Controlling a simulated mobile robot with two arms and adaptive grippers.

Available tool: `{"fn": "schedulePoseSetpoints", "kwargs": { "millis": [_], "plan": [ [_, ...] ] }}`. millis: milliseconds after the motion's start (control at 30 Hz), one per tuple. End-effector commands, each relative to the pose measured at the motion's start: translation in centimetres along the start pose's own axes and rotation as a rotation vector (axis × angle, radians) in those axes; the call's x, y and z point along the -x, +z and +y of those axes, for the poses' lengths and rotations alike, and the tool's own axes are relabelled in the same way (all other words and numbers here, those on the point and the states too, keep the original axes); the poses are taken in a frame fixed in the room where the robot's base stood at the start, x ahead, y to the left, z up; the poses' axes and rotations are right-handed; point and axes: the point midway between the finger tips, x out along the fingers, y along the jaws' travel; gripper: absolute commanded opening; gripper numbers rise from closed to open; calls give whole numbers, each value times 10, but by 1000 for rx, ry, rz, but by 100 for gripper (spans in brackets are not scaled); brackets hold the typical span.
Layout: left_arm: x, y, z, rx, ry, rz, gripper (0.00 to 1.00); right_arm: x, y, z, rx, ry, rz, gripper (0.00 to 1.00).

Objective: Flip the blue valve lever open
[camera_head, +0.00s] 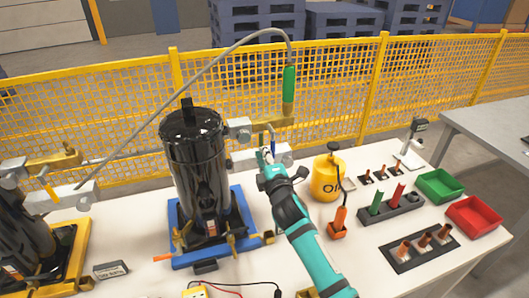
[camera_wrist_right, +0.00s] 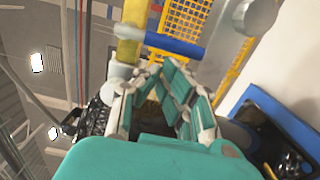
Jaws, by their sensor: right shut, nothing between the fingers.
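The blue valve lever (camera_wrist_right: 175,42) is a short blue bar in the right wrist view, lying across the top just beyond my fingertips. In the head view it is a small blue strip (camera_head: 273,140), just above the gripper and below a brass fitting (camera_head: 275,125), right of the black compressor (camera_head: 198,165). My right gripper (camera_head: 266,156) reaches up from the lower right with its teal fingers close to the lever. In the wrist view the gripper (camera_wrist_right: 162,72) has its fingertips together and empty. I cannot tell whether they touch the lever. My left gripper is out of view.
The compressor stands on a blue pallet (camera_head: 250,222); a second one on a yellow pallet is at left. A green-handled hose (camera_head: 289,85) arches above. A yellow oil can (camera_head: 326,178), tool holders, a green bin (camera_head: 440,186) and a red bin (camera_head: 473,217) occupy the table's right side.

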Motion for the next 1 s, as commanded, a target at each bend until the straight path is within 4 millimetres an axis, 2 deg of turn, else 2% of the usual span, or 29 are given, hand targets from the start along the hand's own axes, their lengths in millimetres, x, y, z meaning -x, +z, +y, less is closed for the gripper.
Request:
{"fn": "schedulePoseSetpoints", "kwargs": {
  "millis": [367,1000],
  "plan": [
    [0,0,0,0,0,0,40,0,0,0,4,0,0,0],
    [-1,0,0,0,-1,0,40,0,6,-4,114,6,0,0]
  ]
}}
